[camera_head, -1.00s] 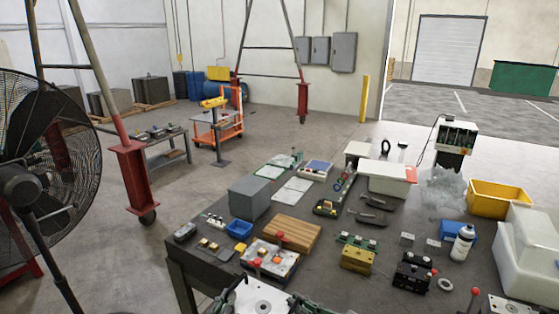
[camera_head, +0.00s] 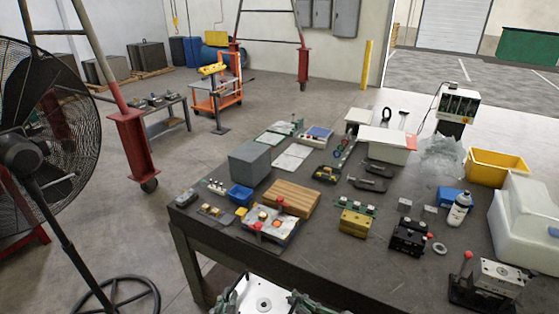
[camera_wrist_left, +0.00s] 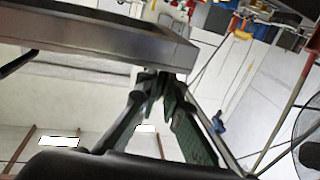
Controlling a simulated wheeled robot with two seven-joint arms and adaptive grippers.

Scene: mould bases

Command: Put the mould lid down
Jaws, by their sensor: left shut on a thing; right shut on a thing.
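In the left wrist view the lid (camera_wrist_left: 110,40) is a grey slab seen from the side. My left gripper's dark green fingers (camera_wrist_left: 160,80) meet at its lower right corner. The lid appears held off the table, in front of its near edge.
The dark table (camera_head: 340,262) carries a fixture with red knobs (camera_head: 270,222), a wooden block (camera_head: 292,198), a gold block (camera_head: 354,223), a black device (camera_head: 408,236) and a metal-topped unit with a red-ball lever (camera_head: 495,280). Its near middle is bare. A fan (camera_head: 30,150) stands left.

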